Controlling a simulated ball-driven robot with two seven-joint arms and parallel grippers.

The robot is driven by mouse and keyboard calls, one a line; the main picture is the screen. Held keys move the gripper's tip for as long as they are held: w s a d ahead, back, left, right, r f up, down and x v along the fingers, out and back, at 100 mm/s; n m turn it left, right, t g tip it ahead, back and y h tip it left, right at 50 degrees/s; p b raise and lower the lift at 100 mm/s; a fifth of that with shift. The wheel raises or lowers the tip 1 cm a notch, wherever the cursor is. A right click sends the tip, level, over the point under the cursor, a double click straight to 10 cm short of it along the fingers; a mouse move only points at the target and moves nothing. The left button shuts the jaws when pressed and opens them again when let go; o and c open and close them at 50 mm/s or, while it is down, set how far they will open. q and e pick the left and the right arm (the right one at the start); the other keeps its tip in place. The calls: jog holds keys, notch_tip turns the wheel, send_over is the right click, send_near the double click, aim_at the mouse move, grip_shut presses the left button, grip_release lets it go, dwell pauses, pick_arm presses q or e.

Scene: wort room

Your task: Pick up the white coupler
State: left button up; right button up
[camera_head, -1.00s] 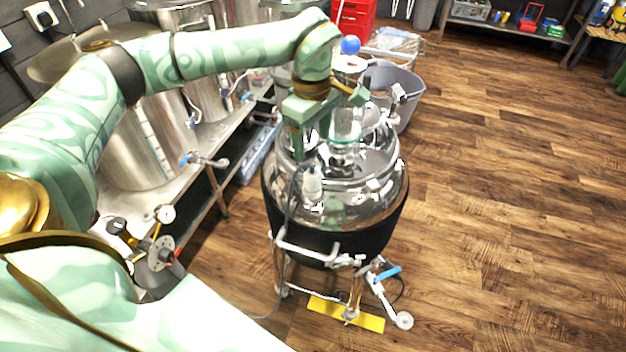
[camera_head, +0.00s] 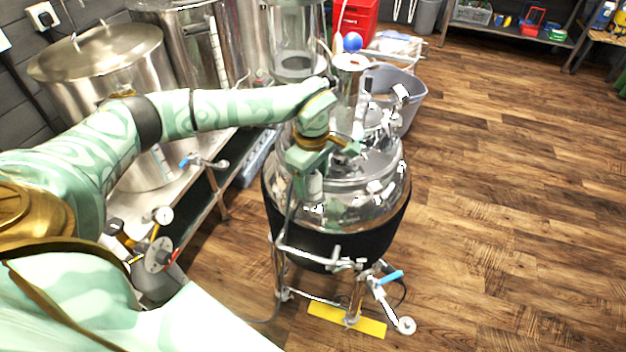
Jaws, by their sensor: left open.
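A small white cylindrical piece (camera_head: 314,186), likely the white coupler, stands on the lid of the steel vessel (camera_head: 365,200), toward its near left side. A thin dark line runs down the vessel's side close to it. My left gripper (camera_head: 320,172) is open, with its fingers pointing down over the lid. The white piece shows just below the hand, close to the fingers. The hand hides its top, and I cannot tell whether a finger touches it. My right gripper is out of view.
Clear glass and metal fittings crowd the lid behind the hand, with a blue ball (camera_head: 352,42) above. A bench with steel pots (camera_head: 108,75) stands left. A grey bin (camera_head: 408,105) is behind the vessel. The wooden floor (camera_head: 510,210) at right is open.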

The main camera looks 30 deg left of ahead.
pick_arm(q)
jog(key=c, duration=1)
jog(key=shift+c, duration=0.2)
